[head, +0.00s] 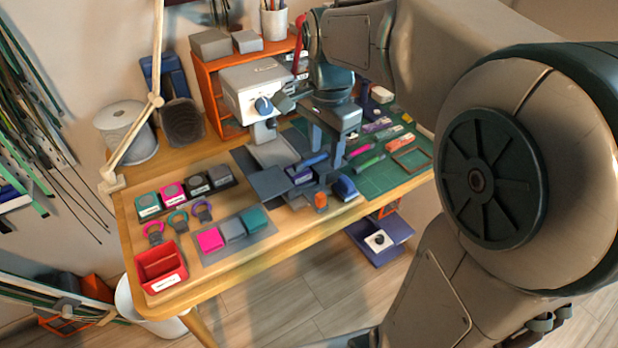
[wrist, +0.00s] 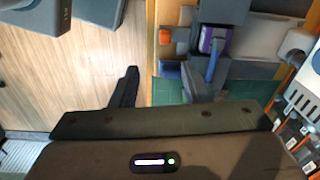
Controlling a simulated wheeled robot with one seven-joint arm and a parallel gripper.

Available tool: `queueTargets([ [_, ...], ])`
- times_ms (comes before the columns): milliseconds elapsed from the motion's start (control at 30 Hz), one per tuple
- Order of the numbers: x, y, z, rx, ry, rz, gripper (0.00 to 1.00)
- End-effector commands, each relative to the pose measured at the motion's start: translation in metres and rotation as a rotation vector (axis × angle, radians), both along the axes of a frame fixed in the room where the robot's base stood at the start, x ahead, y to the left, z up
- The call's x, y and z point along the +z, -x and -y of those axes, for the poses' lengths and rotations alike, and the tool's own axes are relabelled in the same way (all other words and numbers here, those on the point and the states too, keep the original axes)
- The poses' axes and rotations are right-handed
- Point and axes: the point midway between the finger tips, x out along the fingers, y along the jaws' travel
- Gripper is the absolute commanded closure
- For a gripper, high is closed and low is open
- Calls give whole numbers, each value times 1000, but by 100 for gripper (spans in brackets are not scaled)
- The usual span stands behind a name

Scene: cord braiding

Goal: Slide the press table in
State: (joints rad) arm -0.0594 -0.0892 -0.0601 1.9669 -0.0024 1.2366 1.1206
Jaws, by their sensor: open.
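The press is a pale boxy machine (head: 257,92) with a blue knob, standing at the back of the wooden table. A light grey tray (head: 274,153) lies below its head, and a flat dark grey plate (head: 270,183) sticks out in front toward the table's front edge. I cannot tell for sure which of these is the press table. My gripper (head: 326,158) is open, pointing down just right of the plate, over a blue-purple item (head: 300,174).
An orange cylinder (head: 321,202) and a blue block (head: 345,187) stand close by my gripper. A green cutting mat (head: 377,177) with small tools lies to the right. A red bin (head: 160,267) and coloured blocks (head: 232,230) are at the left. Open floor (head: 270,315) lies in front.

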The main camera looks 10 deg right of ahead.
Motion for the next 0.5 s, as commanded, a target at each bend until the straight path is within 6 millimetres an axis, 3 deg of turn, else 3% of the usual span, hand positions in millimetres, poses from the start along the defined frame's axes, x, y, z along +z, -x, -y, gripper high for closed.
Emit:
queueTargets([
  [33, -11, -6, 0, -38, 1, -8, 58],
  [367, -27, -15, 0, -139, 2, -30, 58],
  [500, -51, -15, 0, -138, 1, -31, 58],
])
